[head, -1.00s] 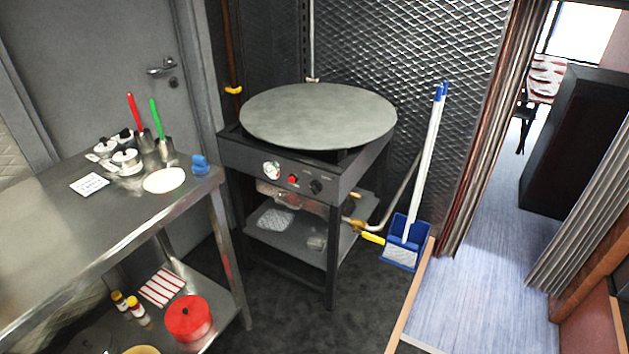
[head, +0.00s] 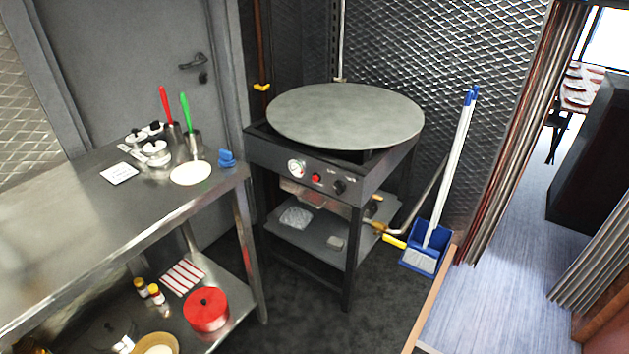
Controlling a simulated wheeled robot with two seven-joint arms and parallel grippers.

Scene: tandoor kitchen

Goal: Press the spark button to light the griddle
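The griddle (head: 345,114) is a large round grey plate on a dark stand, right of the steel table. Its front panel (head: 267,157) carries a round gauge (head: 296,168), a red button (head: 316,178) and a black knob (head: 339,187). The small labels on the panel are too blurred to read. No flame shows under the plate. Neither of my grippers is in the head view.
A steel table (head: 75,235) with pots, brushes and a blue item (head: 227,158) stands at the left. A blue dustpan and broom (head: 420,259) stand right of the griddle, near a yellow-handled gas pipe (head: 394,241). Dark floor (head: 290,318) before the griddle is clear.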

